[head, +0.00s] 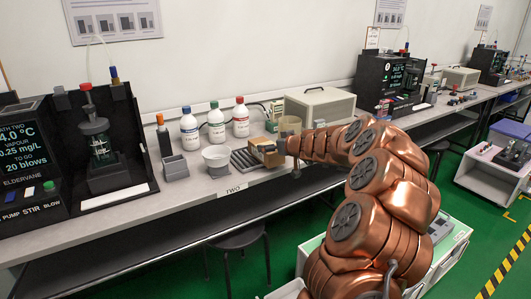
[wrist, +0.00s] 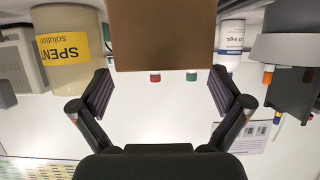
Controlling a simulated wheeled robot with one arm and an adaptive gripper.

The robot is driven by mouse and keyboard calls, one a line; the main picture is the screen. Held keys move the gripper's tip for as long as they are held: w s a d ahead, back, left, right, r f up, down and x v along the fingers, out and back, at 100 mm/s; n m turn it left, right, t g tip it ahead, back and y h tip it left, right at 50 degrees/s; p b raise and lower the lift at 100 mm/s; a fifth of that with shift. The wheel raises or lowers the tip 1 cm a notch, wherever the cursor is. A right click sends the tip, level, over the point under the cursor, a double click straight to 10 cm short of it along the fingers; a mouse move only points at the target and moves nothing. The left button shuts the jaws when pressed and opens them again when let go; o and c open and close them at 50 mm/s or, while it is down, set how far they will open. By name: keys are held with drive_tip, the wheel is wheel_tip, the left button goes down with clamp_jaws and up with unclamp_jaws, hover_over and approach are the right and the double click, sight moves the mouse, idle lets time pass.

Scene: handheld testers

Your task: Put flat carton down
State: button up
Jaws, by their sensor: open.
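The flat carton, a small brown box (head: 264,153), is at the bench's front part, beside a grey ridged rack (head: 243,162). Its plain brown face (wrist: 162,36) fills the top middle of the wrist view. My gripper (head: 284,148) is at the carton's right side in the head view, at the end of my copper arm. In the wrist view my gripper (wrist: 162,84) is open, with its two dark fingertips near the carton's left and right edges. I cannot tell whether they touch it. The carton's underside and what supports it are hidden.
Bottles with red (head: 241,118), green (head: 216,121) and blue caps (head: 189,128) stand behind. A beige box (head: 318,106) stands behind my arm. A "SPENT solution" container (wrist: 70,60) is close by in the wrist view.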

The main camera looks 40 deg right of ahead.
drive_tip(key=shift+p+x, duration=0.3)
drive_tip(key=shift+x, duration=2.25)
drive_tip(key=shift+a, duration=0.2)
drive_tip(key=shift+c, duration=0.4)
drive_tip(key=c, duration=1.4)
drive_tip(key=shift+r+p, duration=0.3)
drive_tip(key=shift+r, duration=1.25)
drive_tip(key=shift+c, duration=0.3)
drive_tip(key=shift+s+r, duration=0.15)
drive_tip(key=shift+r, duration=0.05)
drive_tip(key=s+a+b, duration=0.1)
drive_tip(key=s+a, duration=0.2)
drive_tip(key=s, duration=0.4)
drive_tip(key=s+a+r+b, duration=0.1)
drive_tip(key=s+a, duration=0.2)
drive_tip(key=s, duration=0.4)
drive_tip(key=shift+a+r, duration=0.2)
drive_tip(key=shift+a, duration=0.05)
drive_tip(key=shift+s, duration=0.2)
